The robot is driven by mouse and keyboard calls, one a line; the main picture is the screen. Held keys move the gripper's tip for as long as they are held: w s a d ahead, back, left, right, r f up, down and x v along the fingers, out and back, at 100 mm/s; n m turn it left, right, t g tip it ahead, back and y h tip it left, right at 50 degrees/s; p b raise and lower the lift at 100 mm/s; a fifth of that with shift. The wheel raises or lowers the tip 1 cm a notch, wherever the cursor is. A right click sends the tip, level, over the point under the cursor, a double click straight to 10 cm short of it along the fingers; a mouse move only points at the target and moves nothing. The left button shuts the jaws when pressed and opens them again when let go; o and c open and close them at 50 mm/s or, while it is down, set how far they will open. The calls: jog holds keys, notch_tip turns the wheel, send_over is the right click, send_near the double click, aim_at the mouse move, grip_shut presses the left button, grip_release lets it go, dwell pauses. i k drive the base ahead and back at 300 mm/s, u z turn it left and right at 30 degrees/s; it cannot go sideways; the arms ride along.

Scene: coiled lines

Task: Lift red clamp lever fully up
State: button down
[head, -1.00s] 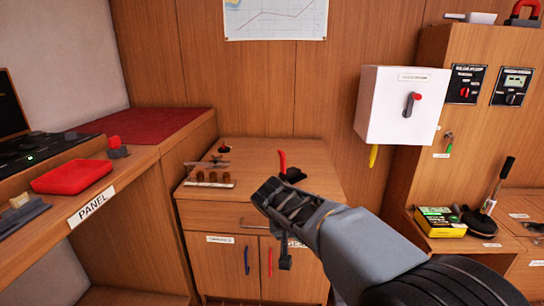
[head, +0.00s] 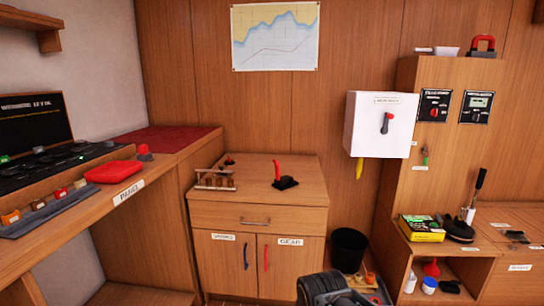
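A red lever (head: 277,171) on a black base (head: 286,183) stands on the wooden cabinet top (head: 251,197); it looks like the clamp lever. It points up with a slight lean to the left. My gripper (head: 326,286) is at the bottom edge of the head view, low and to the right of the cabinet front. It is apart from the lever. Its fingers are dark and cut off by the frame, so its opening does not show clearly.
A small wooden rack (head: 215,180) stands left of the lever. A white box (head: 378,125) with a red-tipped handle hangs on the wall at right. A black bin (head: 348,249) is on the floor beside the cabinet. The cabinet top in front of the lever is clear.

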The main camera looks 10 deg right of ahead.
aim_at(277, 163)
jog(key=u, duration=0.35)
jog(key=i, duration=0.9)
jog(key=u, duration=0.1)
